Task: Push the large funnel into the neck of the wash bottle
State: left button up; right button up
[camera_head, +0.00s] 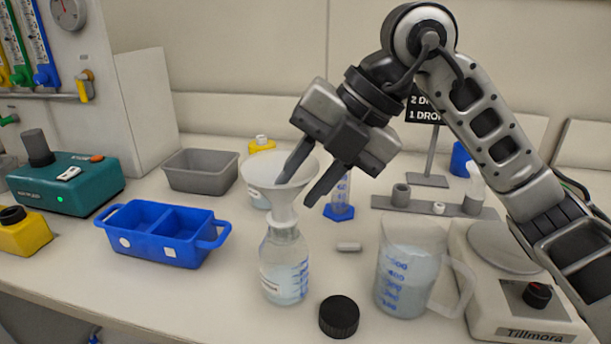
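The large white funnel (262,176) stands upright with its wide mouth up, over the clear bottle (284,268) with blue graduation marks. The funnel's lower end meets the bottle's neck; how deep it sits inside I cannot tell. My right gripper (294,192) is at the funnel's mouth with its fingers spread apart. One finger overlaps the inside of the mouth; the other is to the right of the rim. Whether either finger touches the funnel is unclear. My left gripper is not in view.
A black cap (339,316) lies right of the bottle, near a measuring jug (407,270). A small white stir bar (348,246) and a blue-based cylinder (340,211) are behind. A blue divided tray (160,236) stands left. A stirrer (525,300) stands right.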

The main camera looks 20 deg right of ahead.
dwell(0.4)
jog(key=shift+d+r, duration=0.25)
jog(key=shift+r, duration=0.3)
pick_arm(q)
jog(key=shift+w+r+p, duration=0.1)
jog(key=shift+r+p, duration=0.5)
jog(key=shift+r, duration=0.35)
pick_arm(e)
jog(key=v, duration=1.4)
jog(key=shift+s+r, duration=0.25)
jog(key=shift+r, duration=0.1)
jog(key=shift+d, duration=0.15)
